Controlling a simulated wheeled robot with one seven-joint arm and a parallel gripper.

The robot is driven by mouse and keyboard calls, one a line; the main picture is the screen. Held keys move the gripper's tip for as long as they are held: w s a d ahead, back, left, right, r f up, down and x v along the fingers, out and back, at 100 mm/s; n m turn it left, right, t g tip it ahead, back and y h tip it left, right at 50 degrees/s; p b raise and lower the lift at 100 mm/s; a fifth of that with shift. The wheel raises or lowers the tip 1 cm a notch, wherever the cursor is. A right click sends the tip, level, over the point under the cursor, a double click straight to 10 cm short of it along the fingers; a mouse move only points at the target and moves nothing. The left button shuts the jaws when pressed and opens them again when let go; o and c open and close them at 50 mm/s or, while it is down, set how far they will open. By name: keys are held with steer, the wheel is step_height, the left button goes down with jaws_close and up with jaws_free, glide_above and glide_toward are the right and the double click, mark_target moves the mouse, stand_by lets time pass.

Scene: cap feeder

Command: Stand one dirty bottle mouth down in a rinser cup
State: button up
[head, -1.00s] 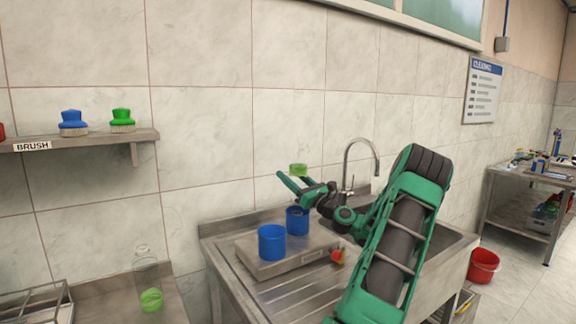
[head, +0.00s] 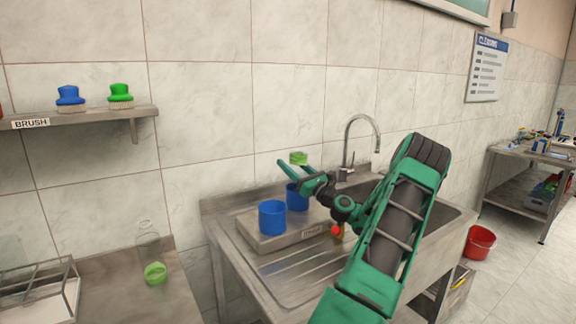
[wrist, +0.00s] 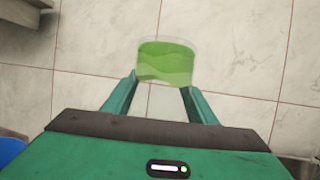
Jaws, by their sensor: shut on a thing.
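My gripper (head: 293,167) is shut on a clear bottle with a green residue band (head: 298,158); the band also shows beyond the fingertips in the wrist view (wrist: 166,63). The green end is up, so the bottle appears mouth down. It is above the rear blue rinser cup (head: 297,199), which my gripper partly covers. The clear lower bottle is hard to see, so I cannot tell whether its mouth is inside the cup. The front blue cup (head: 272,217) looks empty. Another clear bottle with green at its base (head: 154,272) stands upright on the left counter.
The cups stand on a grey rinser block (head: 285,240) on the sink's drainboard. A tall tap (head: 362,118) rises behind my arm. A wire rack (head: 40,290) is at lower left. A brush shelf (head: 85,115) hangs on the wall. A red bucket (head: 480,242) is on the floor at right.

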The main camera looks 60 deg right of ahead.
steer(key=shift+f, duration=0.15)
steer(key=o, duration=1.1)
steer(key=v, duration=0.7)
steer(key=shift+s, duration=0.15)
steer(key=shift+f, duration=0.1)
